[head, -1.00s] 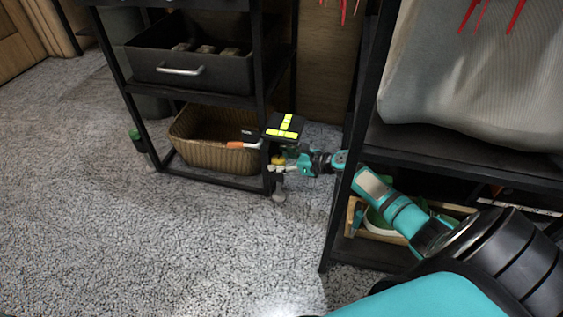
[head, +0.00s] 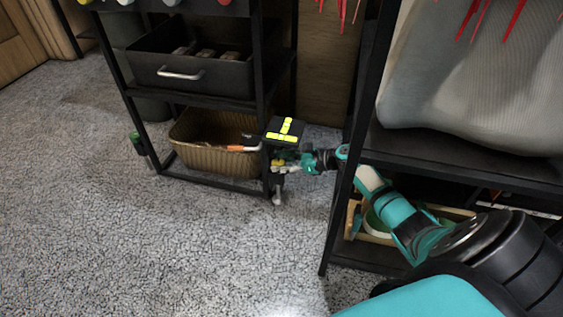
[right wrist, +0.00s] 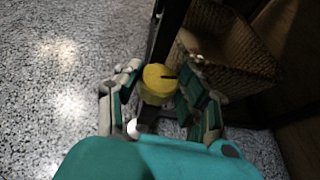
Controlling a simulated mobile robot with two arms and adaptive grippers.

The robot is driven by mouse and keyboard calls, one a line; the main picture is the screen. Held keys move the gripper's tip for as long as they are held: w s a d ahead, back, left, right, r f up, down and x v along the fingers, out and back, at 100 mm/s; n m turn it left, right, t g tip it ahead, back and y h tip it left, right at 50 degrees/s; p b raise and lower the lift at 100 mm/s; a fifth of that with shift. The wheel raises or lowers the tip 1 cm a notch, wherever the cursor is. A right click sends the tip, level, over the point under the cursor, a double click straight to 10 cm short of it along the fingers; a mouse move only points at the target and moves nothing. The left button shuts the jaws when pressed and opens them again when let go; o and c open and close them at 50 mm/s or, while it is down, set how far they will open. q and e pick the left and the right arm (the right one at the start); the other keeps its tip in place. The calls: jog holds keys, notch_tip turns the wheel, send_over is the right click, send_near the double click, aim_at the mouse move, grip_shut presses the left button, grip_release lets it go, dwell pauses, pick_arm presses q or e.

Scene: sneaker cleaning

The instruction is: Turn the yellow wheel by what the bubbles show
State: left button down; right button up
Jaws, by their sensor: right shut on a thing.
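The yellow wheel (right wrist: 158,83) sits between the fingers of my right gripper (right wrist: 160,94) in the right wrist view, with a dark notch in its face. My right gripper is shut on it. In the head view the right gripper (head: 284,164) is at the lower front corner of the black rack (head: 266,175), and the wheel is a small yellow patch mostly hidden by the fingers. Just above is a black plate with yellow vials (head: 285,131) set in a T shape. The bubbles in them are too small to read. My left gripper is not in view.
A wicker basket (head: 205,153) stands on the rack's bottom shelf, with an orange-handled tool (head: 242,148) by its right end. A second black shelf post (head: 345,190) stands close to my right arm. The speckled floor at left is clear.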

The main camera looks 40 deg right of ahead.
jog(key=shift+w+d+n+g+y, duration=0.1)
jog(key=shift+w+n+g+y, duration=0.1)
jog(key=shift+n+g+y, duration=0.3)
jog(key=shift+f+n+g+y+b, duration=0.25)
jog(key=shift+n+y+b, duration=0.4)
jog(key=shift+b, duration=0.4)
jog(key=shift+s+r+n+g+y, duration=0.1)
jog(key=shift+r+n+g+y, duration=0.15)
jog(key=shift+g, duration=0.1)
jog(key=o, duration=1.2)
